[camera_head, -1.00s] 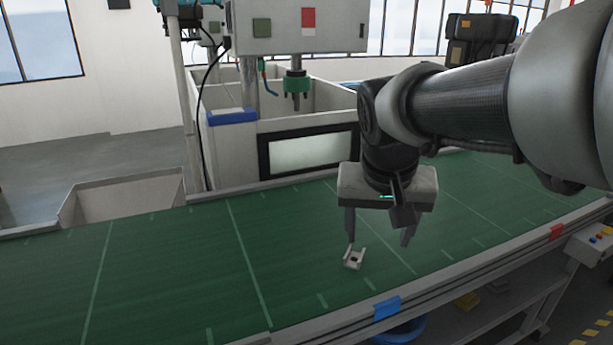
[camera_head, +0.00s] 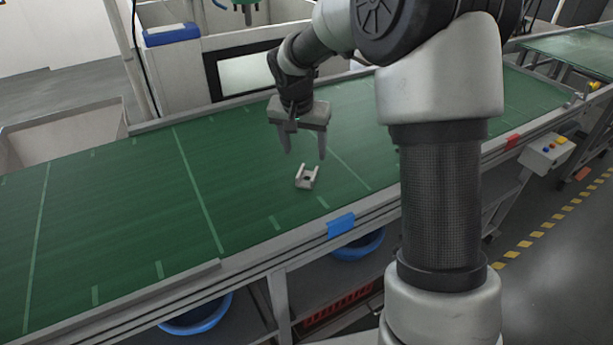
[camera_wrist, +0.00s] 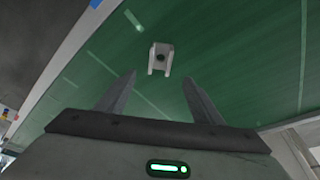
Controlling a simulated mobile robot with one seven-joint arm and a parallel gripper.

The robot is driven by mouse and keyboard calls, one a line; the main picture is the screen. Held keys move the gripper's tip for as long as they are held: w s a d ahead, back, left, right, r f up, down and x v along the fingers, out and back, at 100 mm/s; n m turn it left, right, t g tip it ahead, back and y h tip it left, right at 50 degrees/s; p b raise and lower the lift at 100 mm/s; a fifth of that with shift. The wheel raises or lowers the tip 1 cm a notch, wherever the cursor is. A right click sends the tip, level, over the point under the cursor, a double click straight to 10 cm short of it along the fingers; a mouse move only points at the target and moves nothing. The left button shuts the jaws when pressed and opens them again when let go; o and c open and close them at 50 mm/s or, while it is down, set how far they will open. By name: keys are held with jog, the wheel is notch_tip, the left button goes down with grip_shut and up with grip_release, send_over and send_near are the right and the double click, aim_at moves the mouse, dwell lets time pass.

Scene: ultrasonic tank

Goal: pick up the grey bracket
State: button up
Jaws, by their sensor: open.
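The grey bracket (camera_head: 307,177) is a small U-shaped piece with a dark round hole, lying on the green conveyor belt (camera_head: 120,210). My gripper (camera_head: 305,155) is open and empty above the belt, just behind the bracket in the head view, fingers pointing down. In the wrist view the bracket (camera_wrist: 160,58) lies beyond the fingertips of my gripper (camera_wrist: 157,85), roughly centred between them, its two prongs toward me. The fingers do not appear to touch it.
A white tank with a dark-framed window (camera_head: 243,73) stands behind the belt. A blue clip (camera_head: 341,224) and a red clip (camera_head: 513,140) sit on the front rail. A control box (camera_head: 546,152) is at the right. The belt around the bracket is clear.

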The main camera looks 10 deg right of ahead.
aim_at(308, 178)
jog(key=x, duration=0.9)
jog(key=shift+s+a+f, duration=0.1)
jog(key=shift+s+f, duration=0.05)
jog(key=shift+f, duration=0.05)
jog(key=shift+r, duration=0.1)
jog(key=c, duration=1.3)
